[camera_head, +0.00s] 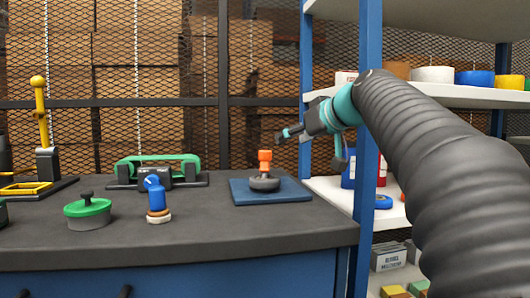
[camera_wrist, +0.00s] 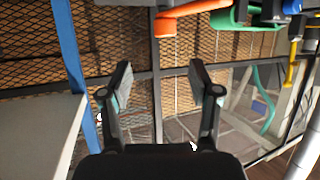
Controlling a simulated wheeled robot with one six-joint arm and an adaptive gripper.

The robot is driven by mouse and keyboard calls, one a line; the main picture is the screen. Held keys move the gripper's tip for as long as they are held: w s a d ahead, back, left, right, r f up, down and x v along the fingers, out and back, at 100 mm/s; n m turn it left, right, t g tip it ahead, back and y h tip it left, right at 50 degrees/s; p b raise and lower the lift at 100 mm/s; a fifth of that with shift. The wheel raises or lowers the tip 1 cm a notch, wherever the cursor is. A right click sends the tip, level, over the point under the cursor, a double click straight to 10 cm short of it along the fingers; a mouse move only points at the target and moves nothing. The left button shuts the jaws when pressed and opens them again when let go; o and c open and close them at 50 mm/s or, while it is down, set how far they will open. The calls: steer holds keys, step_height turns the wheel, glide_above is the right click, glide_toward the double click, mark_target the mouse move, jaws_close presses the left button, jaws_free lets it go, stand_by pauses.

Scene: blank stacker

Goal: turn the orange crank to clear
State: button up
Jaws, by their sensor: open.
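The orange crank (camera_head: 265,158) stands up from a dark round base (camera_head: 264,184) on a blue plate (camera_head: 240,192) at the right end of the bench. In the wrist view the orange crank (camera_wrist: 165,27) shows at the top edge, partly cut off, beyond the fingertips. My gripper (camera_head: 309,150) is up and to the right of the crank and apart from it. Its two fingers are spread with nothing between them, as the wrist view also shows for my gripper (camera_wrist: 160,74). The word "clear" is not readable on anything.
A blue shelf post (camera_head: 368,150) stands close right of my gripper, with loaded white shelves (camera_head: 440,97) behind. Left on the bench are a blue-knobbed device (camera_head: 154,190), a green-lidded pot (camera_head: 88,208), a green-handled frame (camera_head: 155,160) and a yellow lever (camera_head: 40,110). Wire mesh (camera_head: 285,80) closes the back.

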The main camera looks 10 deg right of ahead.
mark_target(267, 151)
steer(key=x, duration=0.8)
steer(key=a+x, duration=0.1)
steer(key=x, duration=0.3)
steer(key=shift+s+f, duration=0.1)
jaws_close()
